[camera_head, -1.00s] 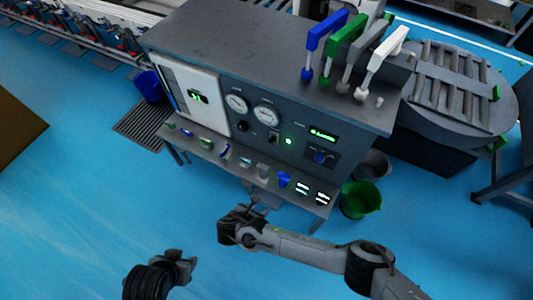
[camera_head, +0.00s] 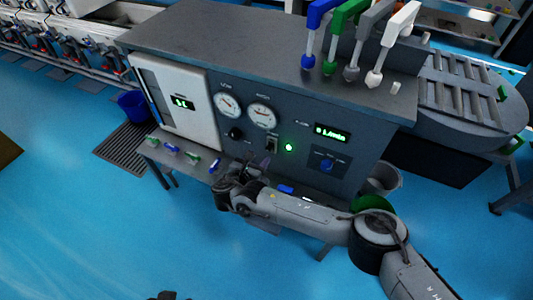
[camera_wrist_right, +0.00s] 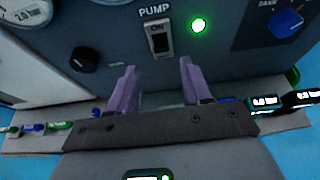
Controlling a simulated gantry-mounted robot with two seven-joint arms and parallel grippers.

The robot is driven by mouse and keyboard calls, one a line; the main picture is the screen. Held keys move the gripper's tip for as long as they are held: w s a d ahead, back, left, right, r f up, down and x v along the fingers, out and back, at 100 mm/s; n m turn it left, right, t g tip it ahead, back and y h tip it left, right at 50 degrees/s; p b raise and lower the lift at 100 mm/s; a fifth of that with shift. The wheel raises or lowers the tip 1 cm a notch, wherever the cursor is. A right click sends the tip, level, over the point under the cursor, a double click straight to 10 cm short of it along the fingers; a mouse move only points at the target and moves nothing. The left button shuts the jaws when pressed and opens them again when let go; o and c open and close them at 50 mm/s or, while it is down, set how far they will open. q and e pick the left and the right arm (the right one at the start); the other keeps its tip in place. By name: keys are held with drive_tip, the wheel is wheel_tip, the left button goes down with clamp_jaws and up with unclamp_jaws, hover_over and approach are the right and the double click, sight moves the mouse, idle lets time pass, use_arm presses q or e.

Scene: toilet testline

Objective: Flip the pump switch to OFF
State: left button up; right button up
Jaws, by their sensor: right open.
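The pump switch (camera_head: 271,145) is a small rocker on the dark front panel of the test console. In the right wrist view the switch (camera_wrist_right: 160,40) sits under the label PUMP, with ON printed at its top. A lit green lamp (camera_wrist_right: 198,26) is just right of it. My right gripper (camera_head: 246,166) is in front of the panel, below the switch. In the right wrist view its two purple-grey fingers (camera_wrist_right: 158,78) are apart and empty, with the switch between and beyond them. Of my left arm, only a dark tip (camera_head: 168,295) shows at the bottom edge.
A shelf (camera_head: 190,157) with small coloured parts runs below the panel, partly hidden by my right arm. Two gauges (camera_head: 262,116), a black knob (camera_head: 235,133) and a blue knob (camera_head: 327,165) surround the switch. A green bucket (camera_head: 372,203) stands at the right.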

sight(268, 149)
drive_tip(key=b+x, duration=0.3)
drive_tip(key=x, duration=0.3)
drive_tip(key=shift+w+d+f, duration=0.1)
drive_tip(key=shift+w+f, duration=0.1)
drive_tip(key=shift+f, duration=0.05)
drive_tip(key=shift+w+d+f+b, duration=0.15)
drive_tip(key=shift+w+d+b, duration=0.2)
drive_tip(key=shift+w+b, duration=0.15)
clamp_jaws()
